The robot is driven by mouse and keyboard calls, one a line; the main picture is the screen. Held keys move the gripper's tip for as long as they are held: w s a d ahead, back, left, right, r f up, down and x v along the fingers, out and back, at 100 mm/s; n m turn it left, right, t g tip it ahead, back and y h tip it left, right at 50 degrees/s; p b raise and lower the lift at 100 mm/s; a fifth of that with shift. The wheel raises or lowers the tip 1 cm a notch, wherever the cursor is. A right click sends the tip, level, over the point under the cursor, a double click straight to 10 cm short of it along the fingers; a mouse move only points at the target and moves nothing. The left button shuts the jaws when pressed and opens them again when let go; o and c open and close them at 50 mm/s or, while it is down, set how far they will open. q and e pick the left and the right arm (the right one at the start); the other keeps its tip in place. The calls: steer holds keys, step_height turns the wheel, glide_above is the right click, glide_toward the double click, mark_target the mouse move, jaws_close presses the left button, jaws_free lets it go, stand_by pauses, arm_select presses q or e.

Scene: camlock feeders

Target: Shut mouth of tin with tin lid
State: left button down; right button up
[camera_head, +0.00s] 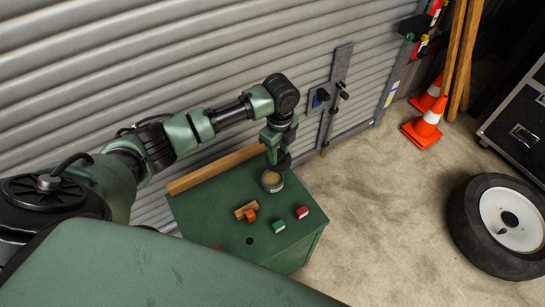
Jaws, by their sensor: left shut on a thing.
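The tin (272,182) is a small round can with a pale tan top face, upright near the far right edge of the green cabinet top. My left gripper (275,156) points down just above and behind the tin. It is shut on a small dark piece that looks like the tin lid (285,163), close over the tin's far right rim. The fingers partly hide this piece, and I cannot tell whether it touches the tin. My right gripper is not in view.
The green cabinet (200,215) carries a wooden bar (215,170) along its back edge. A wooden piece with an orange part (246,211), a green block (278,226) and a red block (302,212) lie in front of the tin. A tyre (475,230) and traffic cones (424,125) stand right.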

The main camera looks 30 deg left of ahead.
arm_select(q)
steer(key=f+m, duration=0.1)
steer(key=a+f+m, duration=0.2)
steer(key=f, duration=0.1)
steer(key=shift+s, duration=0.1)
stand_by(0.3)
steer(key=shift+r+p, duration=0.1)
steer(key=shift+p, duration=0.3)
steer(key=shift+f+b, duration=1.9)
steer(key=shift+f, duration=1.05)
steer(key=shift+f+b, duration=0.45)
steer(key=shift+f, duration=0.3)
